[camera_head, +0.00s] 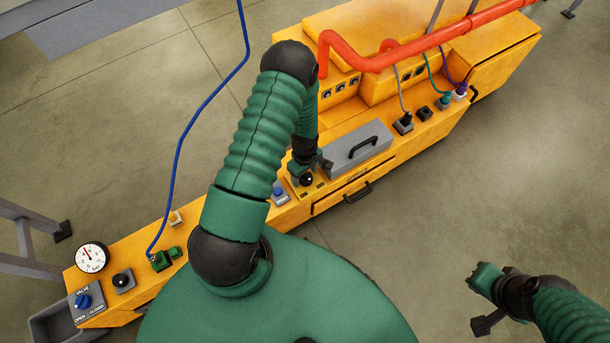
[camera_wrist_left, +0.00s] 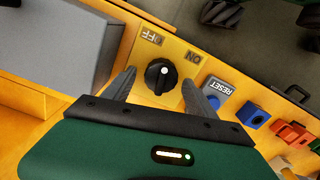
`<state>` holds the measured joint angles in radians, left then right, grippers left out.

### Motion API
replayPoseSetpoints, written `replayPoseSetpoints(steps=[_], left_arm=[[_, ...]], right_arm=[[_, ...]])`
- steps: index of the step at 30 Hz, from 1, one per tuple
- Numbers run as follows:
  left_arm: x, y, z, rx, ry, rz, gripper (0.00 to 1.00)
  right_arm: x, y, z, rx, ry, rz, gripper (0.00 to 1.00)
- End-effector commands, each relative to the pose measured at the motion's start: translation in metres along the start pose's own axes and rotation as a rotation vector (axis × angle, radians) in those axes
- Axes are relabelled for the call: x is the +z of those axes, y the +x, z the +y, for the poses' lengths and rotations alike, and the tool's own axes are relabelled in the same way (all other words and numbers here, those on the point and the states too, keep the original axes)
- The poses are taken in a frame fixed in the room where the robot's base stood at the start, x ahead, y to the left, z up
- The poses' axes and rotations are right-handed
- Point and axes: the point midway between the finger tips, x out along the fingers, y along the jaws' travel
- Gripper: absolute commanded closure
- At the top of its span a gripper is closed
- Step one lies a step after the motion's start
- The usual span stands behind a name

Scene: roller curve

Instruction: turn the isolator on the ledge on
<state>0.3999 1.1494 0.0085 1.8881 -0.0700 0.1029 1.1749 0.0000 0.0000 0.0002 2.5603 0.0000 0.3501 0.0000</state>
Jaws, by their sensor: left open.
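The isolator is a black rotary knob (camera_wrist_left: 160,76) with a white mark on a yellow plate, labelled OFF and ON. The labels appear upside down in the left wrist view, with OFF above the knob and ON to its upper right. I cannot tell exactly which label the knob points to. It also shows in the head view (camera_head: 306,180) on the orange ledge. My left gripper (camera_wrist_left: 159,80) is open, with one finger on each side of the knob; contact is unclear. My right gripper (camera_head: 487,301) hangs over the floor at the lower right, away from the ledge.
A grey box with a black handle (camera_head: 358,148) stands close beside the isolator. A blue RESET button (camera_wrist_left: 218,92) is on the other side. A red pipe (camera_head: 430,45) runs above the ledge. A gauge (camera_head: 92,257) and a blue valve (camera_head: 83,301) sit at the far left.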

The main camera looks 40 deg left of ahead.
Motion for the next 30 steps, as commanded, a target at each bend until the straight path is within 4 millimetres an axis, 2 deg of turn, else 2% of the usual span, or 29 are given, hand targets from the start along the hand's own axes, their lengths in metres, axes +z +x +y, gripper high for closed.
replayPoseSetpoints(steps=[5, 19, 30], left_arm=[[0.0012, -0.0015, 0.0003, 0.000, 0.002, 0.002, 0.34], [-0.0001, -0.0007, 0.0003, 0.000, 0.001, 0.001, 0.96], [-0.0014, -0.0017, 0.0000, 0.000, 0.057, 0.003, 0.96]], right_arm=[[-0.0004, -0.0007, 0.0000, 0.000, 0.000, 0.000, 1.00], [-0.0003, -0.0005, 0.0000, 0.000, 0.000, 0.000, 1.00], [-0.0016, -0.0061, 0.0001, 0.000, 0.000, 0.000, 1.00]])
